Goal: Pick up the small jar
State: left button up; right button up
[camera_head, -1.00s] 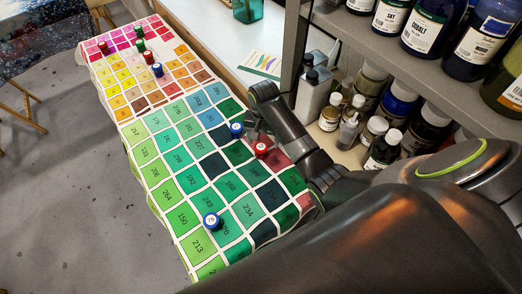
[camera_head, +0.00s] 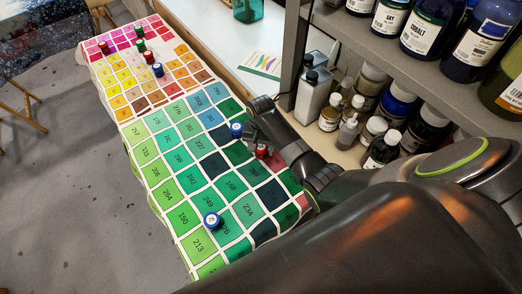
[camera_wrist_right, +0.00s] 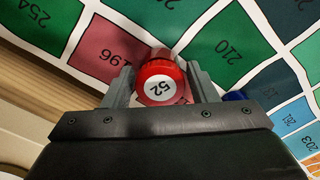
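In the head view my right gripper (camera_head: 254,141) partly covers the red jar (camera_head: 262,151). A blue-lidded jar (camera_head: 236,130) stands close beside the gripper. Another blue-lidded jar (camera_head: 212,221) stands nearer on the cloth. My left gripper is not in view.
More small jars, one blue (camera_head: 158,69) and several others, stand at the cloth's far end. At the right is a shelf (camera_head: 385,49) with large bottles above and smaller ones below, including a metal can (camera_head: 311,97). The middle of the cloth is clear.

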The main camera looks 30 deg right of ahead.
jog(key=c, duration=0.7)
jog(key=shift+r, duration=0.1)
